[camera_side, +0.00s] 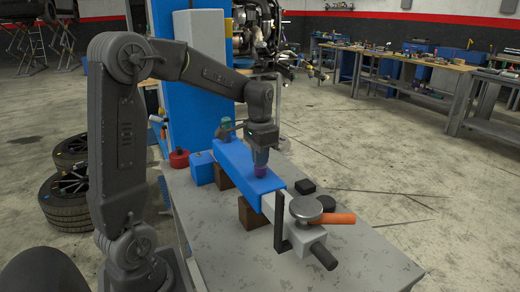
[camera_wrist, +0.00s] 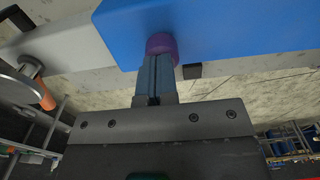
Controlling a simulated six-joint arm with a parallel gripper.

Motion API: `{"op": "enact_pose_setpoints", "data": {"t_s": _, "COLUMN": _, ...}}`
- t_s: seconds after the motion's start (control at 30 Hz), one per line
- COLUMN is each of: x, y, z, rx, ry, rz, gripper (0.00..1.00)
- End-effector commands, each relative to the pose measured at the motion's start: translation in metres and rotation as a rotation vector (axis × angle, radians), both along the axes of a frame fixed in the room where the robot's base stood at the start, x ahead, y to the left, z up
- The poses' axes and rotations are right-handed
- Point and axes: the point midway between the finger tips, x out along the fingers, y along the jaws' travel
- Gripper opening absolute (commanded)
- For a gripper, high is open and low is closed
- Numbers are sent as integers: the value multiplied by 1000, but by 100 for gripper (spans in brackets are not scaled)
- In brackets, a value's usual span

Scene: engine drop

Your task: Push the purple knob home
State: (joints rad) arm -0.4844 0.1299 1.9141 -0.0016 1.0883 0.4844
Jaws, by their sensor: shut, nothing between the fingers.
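The purple knob (camera_side: 261,170) stands on the top of a long blue beam (camera_side: 236,164) on the workbench. My gripper (camera_side: 261,160) points down over the knob with its fingers shut and empty. In the wrist view, the purple knob (camera_wrist: 161,44) sits against the blue beam (camera_wrist: 240,30). The shut fingertips of my gripper (camera_wrist: 157,58) meet the knob or come very close to it. I cannot tell whether they are pressing on it. The fingers hide part of the knob.
A grey block with a round metal disc (camera_side: 305,207), an orange handle (camera_side: 333,219) and a black lever (camera_side: 279,220) stand at the beam's near end. Brown blocks (camera_side: 250,214) support the beam. A blue column (camera_side: 198,90) rises behind. The bench's front (camera_side: 370,262) is clear.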

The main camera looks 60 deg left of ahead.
Motion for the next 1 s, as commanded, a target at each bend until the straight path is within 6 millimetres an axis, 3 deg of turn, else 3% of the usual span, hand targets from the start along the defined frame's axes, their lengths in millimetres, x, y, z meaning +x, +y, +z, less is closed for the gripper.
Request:
{"op": "enact_pose_setpoints", "data": {"t_s": 0.07, "x": -2, "y": -1, "z": -8, "rx": -5, "ry": 16, "rz": -1, "gripper": 0}}
{"op": "enact_pose_setpoints", "data": {"t_s": 0.27, "x": -1, "y": 0, "z": 3, "rx": -3, "ry": 11, "rz": -1, "gripper": 0}}
{"op": "enact_pose_setpoints", "data": {"t_s": 0.7, "x": 0, "y": 0, "z": 100, "rx": 2, "ry": -4, "rz": 0, "gripper": 0}}
{"op": "enact_pose_setpoints", "data": {"t_s": 1.0, "x": -1, "y": 0, "z": 137, "rx": 1, "ry": -2, "rz": 0, "gripper": 0}}
